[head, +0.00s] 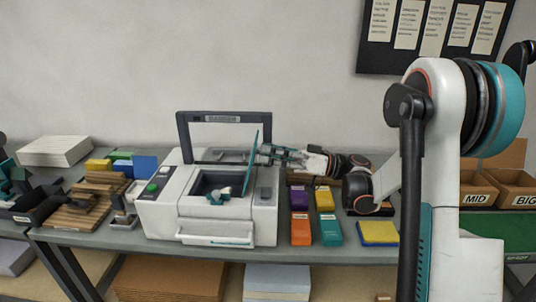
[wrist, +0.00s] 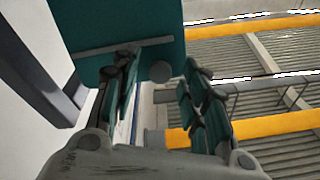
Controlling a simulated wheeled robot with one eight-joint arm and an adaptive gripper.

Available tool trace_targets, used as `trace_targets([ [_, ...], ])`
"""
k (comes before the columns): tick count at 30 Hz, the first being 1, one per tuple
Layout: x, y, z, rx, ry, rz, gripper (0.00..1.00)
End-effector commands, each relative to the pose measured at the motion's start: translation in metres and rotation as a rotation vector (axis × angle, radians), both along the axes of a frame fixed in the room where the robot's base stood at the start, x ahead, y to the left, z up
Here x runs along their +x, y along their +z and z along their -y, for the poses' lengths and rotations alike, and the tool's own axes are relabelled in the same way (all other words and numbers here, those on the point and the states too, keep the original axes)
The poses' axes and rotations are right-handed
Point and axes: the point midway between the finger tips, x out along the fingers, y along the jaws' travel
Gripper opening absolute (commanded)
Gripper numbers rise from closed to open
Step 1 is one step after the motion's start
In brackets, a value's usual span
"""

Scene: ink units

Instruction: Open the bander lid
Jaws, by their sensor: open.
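The bander (head: 155,212) is a white machine on the bench with a dark opening in its top. A dark frame (head: 224,117) stands upright at its back. A teal panel (head: 251,165) stands nearly upright, seen edge-on, at the right side of the opening; I cannot tell which of the two is the lid. My gripper (head: 264,154) reaches in from the right beside the panel. In the wrist view the panel (wrist: 120,22) and a round grey knob (wrist: 160,72) lie just past my open fingers. Whether they touch is unclear.
Purple (head: 299,198), yellow (head: 325,199), orange (head: 301,229) and teal (head: 330,230) boxes stand right of the bander. A blue-yellow pad (head: 378,233) lies farther right. Stacked wooden strips (head: 85,205) lie left. Cardboard bins (head: 478,188) stand far right.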

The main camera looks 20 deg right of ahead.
Motion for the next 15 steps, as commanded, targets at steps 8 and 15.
trace_targets([
  [8,-0.017,-0.01,0.049,0.0,-0.003,0.0,0.41],
  [15,-0.031,-0.018,0.088,0.0,-0.003,0.0,0.41],
])
